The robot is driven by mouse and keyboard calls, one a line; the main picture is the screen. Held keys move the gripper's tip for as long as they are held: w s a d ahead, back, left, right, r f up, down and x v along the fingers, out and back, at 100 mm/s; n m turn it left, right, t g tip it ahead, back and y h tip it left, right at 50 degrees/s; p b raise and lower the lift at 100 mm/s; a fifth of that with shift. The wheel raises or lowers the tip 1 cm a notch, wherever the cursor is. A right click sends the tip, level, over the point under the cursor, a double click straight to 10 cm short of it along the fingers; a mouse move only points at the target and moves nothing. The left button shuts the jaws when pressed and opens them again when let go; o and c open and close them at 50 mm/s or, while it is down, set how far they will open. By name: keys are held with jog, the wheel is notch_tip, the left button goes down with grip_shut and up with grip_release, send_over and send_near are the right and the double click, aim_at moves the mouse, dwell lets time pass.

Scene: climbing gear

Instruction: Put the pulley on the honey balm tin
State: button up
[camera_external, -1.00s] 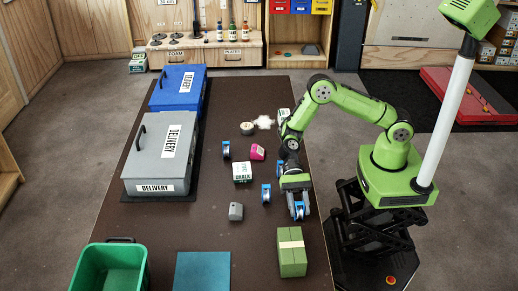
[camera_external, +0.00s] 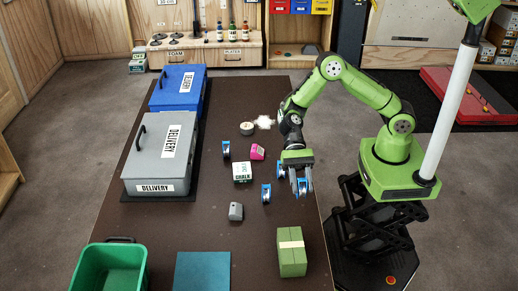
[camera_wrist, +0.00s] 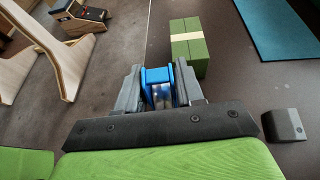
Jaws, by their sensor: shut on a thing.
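My gripper (camera_external: 302,178) is shut on a blue pulley (camera_external: 303,187), seen between the fingers in the wrist view (camera_wrist: 158,86). It holds the pulley above the right side of the dark table. A round pale tin (camera_external: 247,128), which looks like the honey balm tin, sits farther back on the table, left of my arm; its label is too small to read. Two other blue pulleys stand on the table, one (camera_external: 266,193) just left of my gripper and one (camera_external: 226,150) farther back. The tin is not in the wrist view.
Near the tin are a white patch (camera_external: 264,122) and a pink item (camera_external: 257,152). A chalk box (camera_external: 242,172), a grey block (camera_external: 236,211) and a green box (camera_external: 291,256) are on the table (camera_external: 180,222). Grey (camera_external: 151,165) and blue (camera_external: 180,88) delivery boxes line its left side.

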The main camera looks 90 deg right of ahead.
jog(key=w+d+m+t, duration=0.4)
jog(key=w+d+t, duration=0.1)
jog(key=w+d, duration=0.3)
notch_tip(320, 180, up, 3)
jog(key=m+t+h, duration=1)
jog(key=m+h, duration=0.3)
jog(key=m, duration=0.2)
send_over(247, 126)
notch_tip(247, 126, down, 10)
jog(key=b, duration=0.3)
jog(key=shift+d+r, duration=0.1)
jog(key=o, duration=1.1)
